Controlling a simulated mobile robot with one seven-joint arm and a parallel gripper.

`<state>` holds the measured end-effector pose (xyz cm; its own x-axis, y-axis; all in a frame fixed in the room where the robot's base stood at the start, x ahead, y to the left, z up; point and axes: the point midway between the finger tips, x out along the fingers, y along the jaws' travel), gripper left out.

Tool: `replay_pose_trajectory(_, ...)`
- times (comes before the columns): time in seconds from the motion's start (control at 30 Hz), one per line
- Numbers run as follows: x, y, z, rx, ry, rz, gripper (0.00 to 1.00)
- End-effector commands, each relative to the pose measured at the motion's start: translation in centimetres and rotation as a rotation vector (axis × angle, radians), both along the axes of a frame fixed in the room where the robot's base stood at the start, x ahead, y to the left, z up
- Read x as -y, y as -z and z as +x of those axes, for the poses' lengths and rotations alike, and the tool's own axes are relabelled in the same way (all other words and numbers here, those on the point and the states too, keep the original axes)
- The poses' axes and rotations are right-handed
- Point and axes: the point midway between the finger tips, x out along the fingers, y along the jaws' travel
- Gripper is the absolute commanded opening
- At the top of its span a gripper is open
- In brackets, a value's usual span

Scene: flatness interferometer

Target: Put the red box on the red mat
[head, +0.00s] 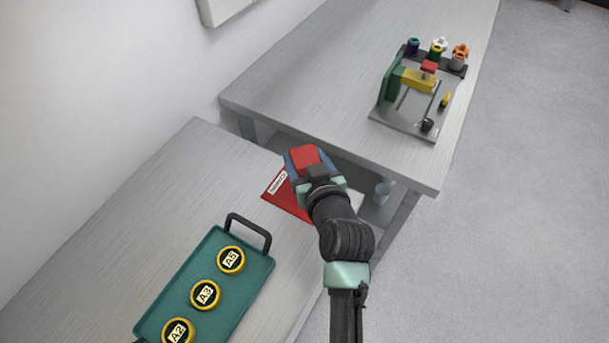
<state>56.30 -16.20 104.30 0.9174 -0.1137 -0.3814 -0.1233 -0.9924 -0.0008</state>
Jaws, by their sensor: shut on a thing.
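The red box (305,153) is at the end of my gripper (307,162), with bluish parts on either side of it. My gripper is shut on the box. The red mat (292,203) lies on the near table, below and left of the gripper, with a white label on its left part. The box and gripper cover the mat's upper right part. I cannot tell how high the box is above the mat or whether they touch.
A green tray (196,252) with a black handle and several round labelled pieces stands left of the mat. A grey far table (300,85) holds an instrument (405,120) and coloured knobs. A gap separates the tables. The near table's upper left is clear.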

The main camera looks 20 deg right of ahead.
Motion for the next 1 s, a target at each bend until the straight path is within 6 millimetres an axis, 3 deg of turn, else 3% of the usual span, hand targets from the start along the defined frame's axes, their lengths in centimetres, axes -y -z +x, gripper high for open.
replay_pose_trajectory(0.4, 0.0, 4.9, 0.0, 0.002, 0.001, -0.001, 0.05)
replay_pose_trajectory(0.8, 0.0, 5.5, 0.0, 0.003, 0.000, -0.001, 0.05)
replay_pose_trajectory(0.83, 0.0, 5.4, 0.0, 0.002, 0.000, 0.000, 0.72)
replay_pose_trajectory(1.0, 0.0, 5.4, 0.0, 0.002, 0.000, 0.000, 0.98)
